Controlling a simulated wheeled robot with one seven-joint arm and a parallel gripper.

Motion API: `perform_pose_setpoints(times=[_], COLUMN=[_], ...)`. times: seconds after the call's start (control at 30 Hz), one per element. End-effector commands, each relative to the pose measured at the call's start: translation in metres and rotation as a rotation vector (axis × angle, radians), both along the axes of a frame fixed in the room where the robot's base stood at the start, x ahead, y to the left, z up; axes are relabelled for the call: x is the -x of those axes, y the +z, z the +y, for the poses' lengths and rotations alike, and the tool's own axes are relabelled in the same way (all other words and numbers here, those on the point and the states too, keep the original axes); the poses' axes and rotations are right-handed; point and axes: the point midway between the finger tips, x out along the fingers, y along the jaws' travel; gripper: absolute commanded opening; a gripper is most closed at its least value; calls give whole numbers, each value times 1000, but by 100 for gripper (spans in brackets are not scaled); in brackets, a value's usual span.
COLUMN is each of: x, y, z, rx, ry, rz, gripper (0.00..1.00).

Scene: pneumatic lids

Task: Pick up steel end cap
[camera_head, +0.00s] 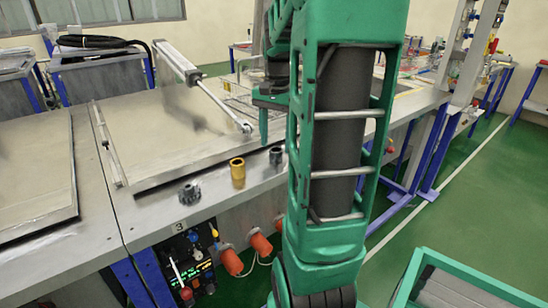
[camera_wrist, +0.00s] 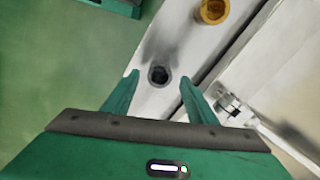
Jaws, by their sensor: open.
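A small dark grey cap (camera_head: 276,156), which looks like the steel end cap, stands on the front ledge of the bench just left of my arm. The wrist view shows this cap (camera_wrist: 158,76) from above as a dark ring, between the tips of my open gripper (camera_wrist: 160,79) and apart from both fingers. In the head view one green finger of my gripper (camera_head: 264,128) shows above and behind the cap; the rest is hidden by my arm. I cannot tell the height between fingertips and cap.
A brass cap (camera_head: 237,172) stands left of the grey cap, and a dark knobbed part (camera_head: 189,194) stands further left. A metal lid (camera_head: 160,135) with a pneumatic cylinder (camera_head: 205,85) lies behind them. The wrist view shows a hinge (camera_wrist: 230,104) near the right finger.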

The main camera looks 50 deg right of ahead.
Motion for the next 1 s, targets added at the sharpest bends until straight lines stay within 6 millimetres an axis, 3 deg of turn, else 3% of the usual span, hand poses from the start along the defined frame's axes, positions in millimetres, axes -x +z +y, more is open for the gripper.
perform_pose_setpoints(times=[0.23, 0.53, 0.57, 0.77, 1.0], x=[1, 1, 1, 1, 0], y=[-33, -38, -38, -38, -37], z=[1, 1, 1, 1, 1], rx=[-2, 0, 0, 0, 1], ry=[0, 0, 0, 1, 1], rz=[1, 0, 0, 0, -1], gripper=[52, 52, 50, 2, 1])
